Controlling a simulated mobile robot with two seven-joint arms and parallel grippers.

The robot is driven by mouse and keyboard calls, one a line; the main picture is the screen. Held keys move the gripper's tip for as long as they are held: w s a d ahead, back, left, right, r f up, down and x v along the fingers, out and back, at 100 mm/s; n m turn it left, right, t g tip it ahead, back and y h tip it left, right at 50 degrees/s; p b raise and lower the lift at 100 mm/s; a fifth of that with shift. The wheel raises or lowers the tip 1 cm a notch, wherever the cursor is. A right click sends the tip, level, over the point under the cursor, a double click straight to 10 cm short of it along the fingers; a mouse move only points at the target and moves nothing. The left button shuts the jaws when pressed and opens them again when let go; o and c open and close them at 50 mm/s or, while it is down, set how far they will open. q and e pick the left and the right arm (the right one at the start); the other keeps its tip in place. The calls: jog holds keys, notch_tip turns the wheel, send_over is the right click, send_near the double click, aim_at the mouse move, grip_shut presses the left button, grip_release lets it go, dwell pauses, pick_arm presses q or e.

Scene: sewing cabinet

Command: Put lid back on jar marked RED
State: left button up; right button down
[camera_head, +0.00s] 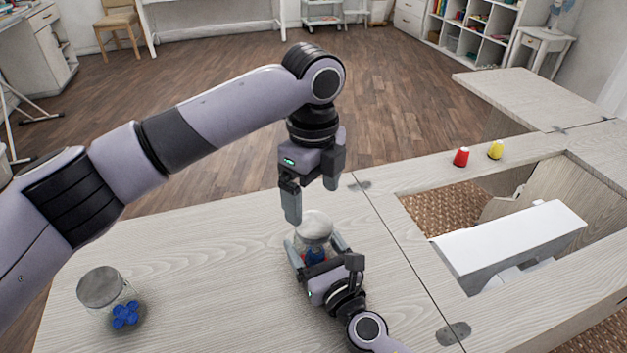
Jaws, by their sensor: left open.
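A clear jar (317,241) with a pale round top (313,222) stands upright on the wooden cabinet top; something blue and a bit of red show low in it. I cannot tell whether the pale top is a lid, and I can read no RED mark. My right gripper (318,247) has its fingers on either side of this jar, low down; whether they press on it is unclear. My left gripper (311,197) points down just above the jar, open and empty. A second jar (131,294) with a grey round top (100,286) and blue pieces stands at the left.
A red spool (461,157) and a yellow spool (496,150) stand at the back right. A white sewing machine (510,240) sits in the cabinet's opening at the right. The cabinet top (200,260) is clear between the two jars.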

aim_at(314, 224)
pick_arm(q)
jog(key=n, duration=0.5)
jog(key=shift+r, duration=0.25)
jog(key=n, duration=0.4)
jog(key=shift+r+n, duration=0.2)
jog(key=shift+n, duration=0.2)
jog(key=n, duration=0.4)
jog(key=shift+r+n, duration=0.2)
jog(key=shift+n, duration=0.1)
jog(key=n, duration=0.5)
jog(key=shift+w+r+n, duration=0.1)
jog(key=shift+r+n, duration=0.1)
jog(key=shift+n, duration=0.2)
jog(key=shift+f, duration=0.1)
jog(key=shift+f, duration=3.9)
